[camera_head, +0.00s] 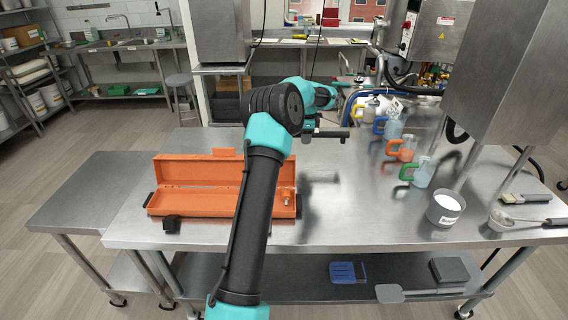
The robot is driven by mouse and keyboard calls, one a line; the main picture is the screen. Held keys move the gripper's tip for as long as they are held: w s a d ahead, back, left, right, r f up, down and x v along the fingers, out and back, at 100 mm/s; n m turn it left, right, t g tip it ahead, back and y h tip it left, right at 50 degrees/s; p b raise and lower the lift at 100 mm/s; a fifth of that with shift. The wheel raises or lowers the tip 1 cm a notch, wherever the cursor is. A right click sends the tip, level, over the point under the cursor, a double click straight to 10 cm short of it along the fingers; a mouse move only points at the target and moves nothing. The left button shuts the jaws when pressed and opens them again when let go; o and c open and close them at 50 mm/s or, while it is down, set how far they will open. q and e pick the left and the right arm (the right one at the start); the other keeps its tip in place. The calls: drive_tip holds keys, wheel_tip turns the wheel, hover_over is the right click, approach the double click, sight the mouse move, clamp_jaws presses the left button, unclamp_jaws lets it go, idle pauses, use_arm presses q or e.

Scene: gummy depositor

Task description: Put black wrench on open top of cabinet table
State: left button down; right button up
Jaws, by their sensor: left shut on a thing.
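My left arm reaches up over the steel table (340,225). Its gripper (311,131) is small and partly hidden by its own wrist, and is shut on a dark bar-shaped thing, which looks like the black wrench (332,134). The wrench lies level above the back middle of the table, with a shadow on the steel below it. A lower steel-topped table (88,190) stands against the left side; I cannot tell which surface is the cabinet table. My right gripper is out of view.
An open orange toolbox (175,200) lies left of centre, partly behind my arm. A small black block (171,224) is near the front edge. The lower table's top is clear.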

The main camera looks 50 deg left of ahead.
sight(304, 161)
use_arm(q)
drive_tip(key=shift+f, duration=1.95)
drive_tip(key=shift+f, duration=2.6)
drive_tip(key=c, duration=0.9)
unclamp_jaws()
drive_tip(key=shift+o, duration=0.2)
wheel_tip(304, 161, up, 12)
drive_tip(key=shift+r, duration=0.15)
